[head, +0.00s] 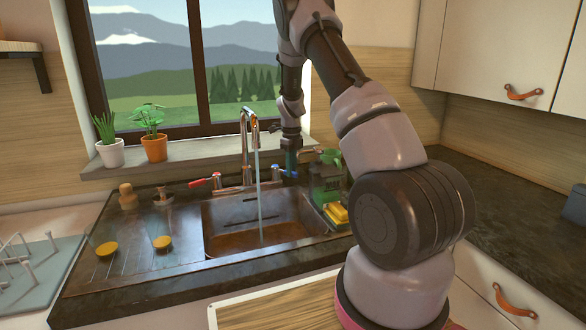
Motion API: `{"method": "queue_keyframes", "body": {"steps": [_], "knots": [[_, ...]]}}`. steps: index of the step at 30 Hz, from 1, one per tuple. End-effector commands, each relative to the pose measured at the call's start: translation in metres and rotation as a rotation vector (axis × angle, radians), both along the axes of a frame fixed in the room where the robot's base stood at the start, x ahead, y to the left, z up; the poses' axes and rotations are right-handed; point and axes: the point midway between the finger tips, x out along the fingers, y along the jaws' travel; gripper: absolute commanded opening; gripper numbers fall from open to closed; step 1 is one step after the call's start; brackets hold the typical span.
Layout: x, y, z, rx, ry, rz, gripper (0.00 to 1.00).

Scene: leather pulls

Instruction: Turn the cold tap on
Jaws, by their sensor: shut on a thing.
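The cold tap (278,173) has a blue handle and stands at the back edge of the sink, right of the tall chrome spout (246,150). The hot tap (206,182) has a red lever and stands left of the spout. A stream of water (258,190) falls from the spout into the basin. My gripper (291,168) points down at the cold tap and is shut on its blue handle. The fingertips are small here and partly hide the handle.
The sink basin (222,240) is set in a dark counter. Close right of my gripper stands a green caddy (327,185) with a yellow sponge (337,211). Brushes (127,196) stand to the left. Potted plants (154,148) line the windowsill behind.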

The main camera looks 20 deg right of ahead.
Motion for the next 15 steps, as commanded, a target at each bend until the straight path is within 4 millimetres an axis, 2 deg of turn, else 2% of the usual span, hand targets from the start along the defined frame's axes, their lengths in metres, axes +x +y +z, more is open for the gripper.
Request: {"method": "queue_keyframes", "body": {"steps": [15], "knots": [[-0.0005,0.0023,0.0014,-0.001,-0.004,-0.042,0.0]]}}
